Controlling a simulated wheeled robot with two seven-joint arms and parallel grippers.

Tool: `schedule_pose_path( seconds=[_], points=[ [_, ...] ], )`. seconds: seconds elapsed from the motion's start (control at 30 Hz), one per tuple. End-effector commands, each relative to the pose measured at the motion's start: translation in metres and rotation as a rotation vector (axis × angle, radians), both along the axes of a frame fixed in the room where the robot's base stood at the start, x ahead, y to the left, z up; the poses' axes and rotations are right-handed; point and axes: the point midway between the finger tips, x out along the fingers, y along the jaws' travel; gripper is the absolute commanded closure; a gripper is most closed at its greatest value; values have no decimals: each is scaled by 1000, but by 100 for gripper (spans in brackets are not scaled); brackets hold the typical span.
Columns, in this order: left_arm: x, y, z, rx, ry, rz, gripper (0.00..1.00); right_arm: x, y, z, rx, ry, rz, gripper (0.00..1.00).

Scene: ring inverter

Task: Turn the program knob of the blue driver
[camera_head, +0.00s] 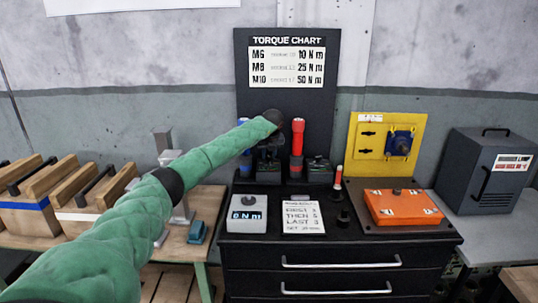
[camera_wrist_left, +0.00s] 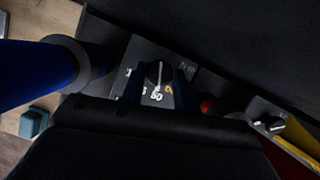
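The blue driver shows in the head view as a blue piece (camera_head: 243,151) left of my wrist, mostly hidden by my arm. In the left wrist view its blue barrel (camera_wrist_left: 35,75) lies at the left. A black program knob (camera_wrist_left: 158,73) with a white pointer line sits on a dark base, with the number 50 below it. My left gripper (camera_wrist_left: 157,85) is over this base, with fingers apart on either side of the knob. I cannot tell whether they touch it. In the head view the gripper (camera_head: 270,148) is dark and partly hidden. My right gripper is not in view.
A red driver (camera_head: 297,136) stands just right of my gripper. A grey box with a display (camera_head: 247,214) and a white note card (camera_head: 303,217) lie in front on the black cabinet (camera_head: 340,265). An orange box (camera_head: 402,208) and yellow panel (camera_head: 366,140) are at the right.

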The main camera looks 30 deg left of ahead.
Motion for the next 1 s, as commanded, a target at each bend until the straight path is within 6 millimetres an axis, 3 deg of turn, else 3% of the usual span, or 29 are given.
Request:
schedule_pose_path(
  seconds=[0.37,0.73,1.0],
  points=[
    [-1,2,-1,1,-2,-75,92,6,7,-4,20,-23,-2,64],
    [-1,4,0,1,-3,-328,92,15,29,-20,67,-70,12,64],
    [-2,4,1,0,-3,-479,92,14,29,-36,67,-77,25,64]
  ],
)
